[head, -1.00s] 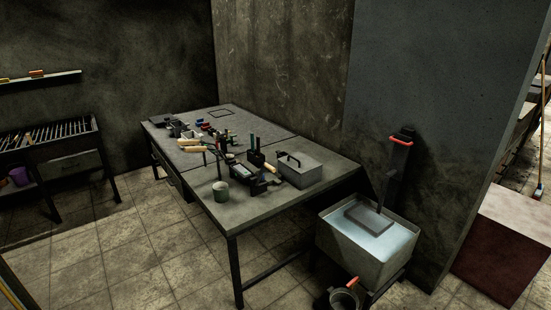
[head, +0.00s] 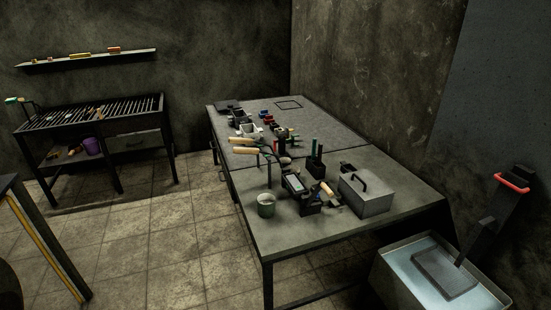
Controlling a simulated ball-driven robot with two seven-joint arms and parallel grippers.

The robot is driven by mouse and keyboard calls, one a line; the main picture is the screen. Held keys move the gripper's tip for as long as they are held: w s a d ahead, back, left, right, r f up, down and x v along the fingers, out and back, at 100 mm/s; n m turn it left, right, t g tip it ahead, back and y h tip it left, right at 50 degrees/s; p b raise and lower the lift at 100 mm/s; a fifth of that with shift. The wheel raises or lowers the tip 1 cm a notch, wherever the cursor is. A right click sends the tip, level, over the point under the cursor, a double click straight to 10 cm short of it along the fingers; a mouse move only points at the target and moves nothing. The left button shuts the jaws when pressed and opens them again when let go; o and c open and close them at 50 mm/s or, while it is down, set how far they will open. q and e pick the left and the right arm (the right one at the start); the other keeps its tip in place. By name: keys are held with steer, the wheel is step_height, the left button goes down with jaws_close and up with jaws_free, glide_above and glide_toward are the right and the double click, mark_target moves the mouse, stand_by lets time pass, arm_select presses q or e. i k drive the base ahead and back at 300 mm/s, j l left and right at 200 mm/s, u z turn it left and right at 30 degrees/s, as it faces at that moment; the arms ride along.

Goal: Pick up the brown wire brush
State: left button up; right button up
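I cannot clearly make out a brown wire brush. A small tan-handled tool (head: 327,188) lies among the tools on the grey workbench (head: 402,195), left of a lidded metal box (head: 366,192); it is too small to tell whether it is a brush. Small brownish items, one of them reddish-brown (head: 114,50), sit on the wall shelf (head: 140,53) at the far left, also too small to identify. Neither of my grippers is in view.
A water tub (head: 395,286) stands at the front right. A dark-framed stand (head: 45,235) is at the left edge. Tiled floor (head: 150,235) lies clear between.

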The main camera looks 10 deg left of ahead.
mark_target(319, 152)
steer(key=u, duration=4.2)
steer(key=z, duration=4.2)
steer(key=i+j+z, duration=0.1)
steer(key=i+j, duration=0.4)
steer(key=j, duration=0.15)
steer(key=i+j+z, duration=0.15)
steer(key=i+j, duration=0.3)
steer(key=j, duration=0.3)
steer(key=i+j+z, duration=0.15)
steer(key=i+j, duration=0.1)
steer(key=j, duration=0.1)
